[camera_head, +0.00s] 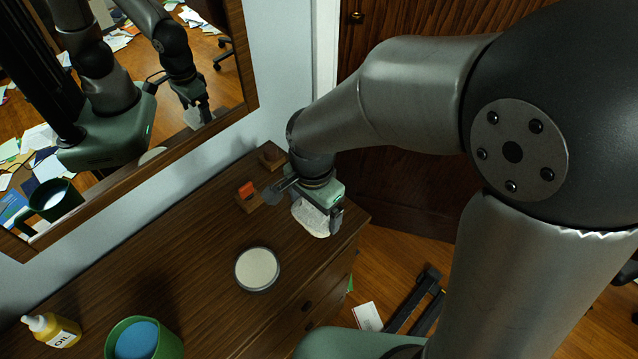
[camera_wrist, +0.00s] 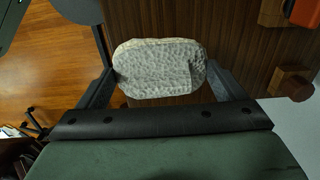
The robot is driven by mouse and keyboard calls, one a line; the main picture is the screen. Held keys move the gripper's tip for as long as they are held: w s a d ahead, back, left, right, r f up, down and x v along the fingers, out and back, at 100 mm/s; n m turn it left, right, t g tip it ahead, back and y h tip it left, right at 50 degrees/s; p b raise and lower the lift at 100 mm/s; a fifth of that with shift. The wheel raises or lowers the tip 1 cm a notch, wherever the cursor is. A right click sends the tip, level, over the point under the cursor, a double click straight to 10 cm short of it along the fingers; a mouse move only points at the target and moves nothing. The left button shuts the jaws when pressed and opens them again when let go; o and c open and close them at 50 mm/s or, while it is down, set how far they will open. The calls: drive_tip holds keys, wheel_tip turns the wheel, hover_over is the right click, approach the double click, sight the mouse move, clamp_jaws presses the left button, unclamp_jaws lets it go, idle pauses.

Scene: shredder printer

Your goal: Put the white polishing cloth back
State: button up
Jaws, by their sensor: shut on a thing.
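The white polishing cloth (camera_head: 311,217) is a pale, rounded, dimpled pad. My gripper (camera_head: 317,208) is shut on it near the right end of the wooden dresser top (camera_head: 200,265). In the wrist view the cloth (camera_wrist: 158,68) spans the space between the two fingers of my gripper (camera_wrist: 163,76), over brown wood. I cannot tell how high above the wood it is. A round, shallow dish (camera_head: 257,269) with a grey rim and pale inside lies on the dresser, in front and left of my gripper.
A wooden block with an orange-red piece (camera_head: 247,192) and a smaller wooden block (camera_head: 271,157) stand behind my gripper. A green container with blue inside (camera_head: 140,339) and a yellow oil bottle (camera_head: 52,330) are front left. A framed mirror (camera_head: 250,60) backs the dresser.

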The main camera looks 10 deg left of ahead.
sight(315, 213)
drive_tip(key=shift+w+f, duration=0.65)
drive_tip(key=shift+f, duration=0.1)
drive_tip(key=f, duration=0.3)
drive_tip(key=shift+w, duration=0.3)
drive_tip(key=shift+f, duration=0.35)
drive_tip(key=shift+f, duration=0.15)
drive_tip(key=o, duration=0.6)
